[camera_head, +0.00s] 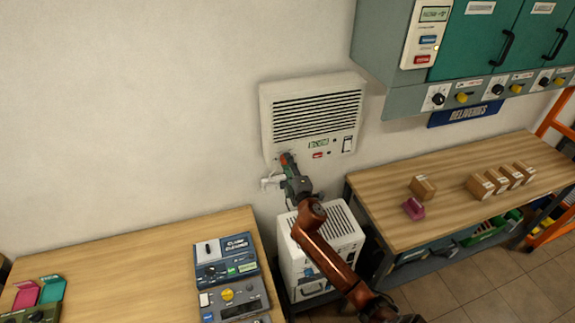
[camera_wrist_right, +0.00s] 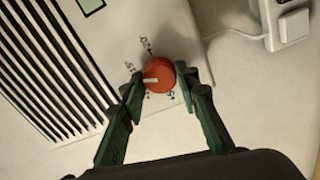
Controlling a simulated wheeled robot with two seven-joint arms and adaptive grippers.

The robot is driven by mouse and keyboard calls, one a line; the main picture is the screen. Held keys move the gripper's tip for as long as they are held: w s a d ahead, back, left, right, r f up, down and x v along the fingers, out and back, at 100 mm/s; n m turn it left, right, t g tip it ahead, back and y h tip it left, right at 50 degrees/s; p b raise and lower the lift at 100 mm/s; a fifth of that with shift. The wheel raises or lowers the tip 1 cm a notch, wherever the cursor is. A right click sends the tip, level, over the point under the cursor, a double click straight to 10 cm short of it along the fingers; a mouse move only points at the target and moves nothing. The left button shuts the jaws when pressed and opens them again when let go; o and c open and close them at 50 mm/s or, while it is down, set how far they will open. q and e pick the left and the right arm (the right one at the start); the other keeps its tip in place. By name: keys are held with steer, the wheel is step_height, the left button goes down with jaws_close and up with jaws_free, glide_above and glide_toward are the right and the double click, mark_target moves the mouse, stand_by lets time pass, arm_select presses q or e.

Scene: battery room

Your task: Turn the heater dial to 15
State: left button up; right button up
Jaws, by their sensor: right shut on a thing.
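The white wall heater (camera_head: 268,122) hangs on the wall, with a slatted grille, a small green display and a red button on its front. My right gripper (camera_head: 285,160) is at the heater's lower left corner and covers the dial in the head view. In the right wrist view the round red dial (camera_wrist_right: 160,72) sits between the two green fingertips of my right gripper (camera_wrist_right: 163,88), which is shut on it. The dial's white pointer points left. My left gripper is not in view.
A white plug and socket (camera_head: 271,181) sit just below the heater. A white slatted unit (camera_head: 340,222) stands beneath it. A wooden table (camera_head: 130,270) with control boxes is at left, a workbench (camera_head: 385,205) with small cartons at right. A teal cabinet (camera_head: 475,45) hangs upper right.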

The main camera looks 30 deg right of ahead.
steer(key=shift+m, duration=0.6)
steer(key=o, duration=1.2)
steer(key=shift+c, duration=0.2)
steer(key=shift+s, duration=0.1)
steer(key=v, duration=1.2)
steer(key=shift+f, duration=0.1)
